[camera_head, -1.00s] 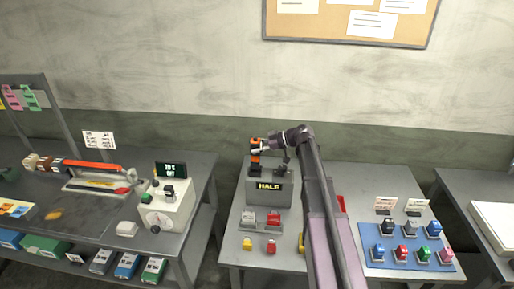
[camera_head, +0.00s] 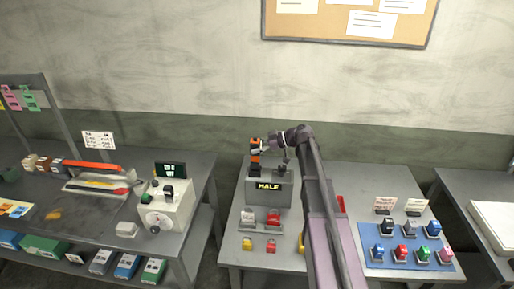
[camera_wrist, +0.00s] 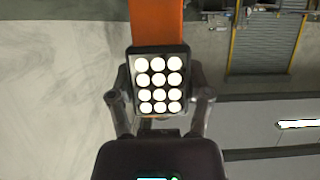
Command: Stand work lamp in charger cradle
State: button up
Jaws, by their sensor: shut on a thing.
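The work lamp (camera_head: 256,156) is orange and black and stands roughly upright above the left part of a grey box marked HALF (camera_head: 268,187), likely the charger cradle. I cannot tell from the head view whether its foot touches the box. In the wrist view the lamp's panel of round white lights (camera_wrist: 159,82) faces the camera, with its orange body above it. My gripper (camera_head: 261,149) is shut on the lamp from the right, with one finger on each side in the wrist view. The lamp's lower end and any slot are not clear.
A small dark post (camera_head: 286,163) rises from the box's right side. A blue mat (camera_head: 405,258) with several coloured items is at right. A dial machine (camera_head: 165,210) stands on the left bench.

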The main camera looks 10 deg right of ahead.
jog(key=shift+f+b, duration=0.8)
dwell(1.1)
jog(key=shift+r+p, duration=0.35)
jog(key=shift+f+b, duration=0.7)
dwell(2.1)
jog(key=o, duration=1.3)
jog(key=shift+r, duration=0.2)
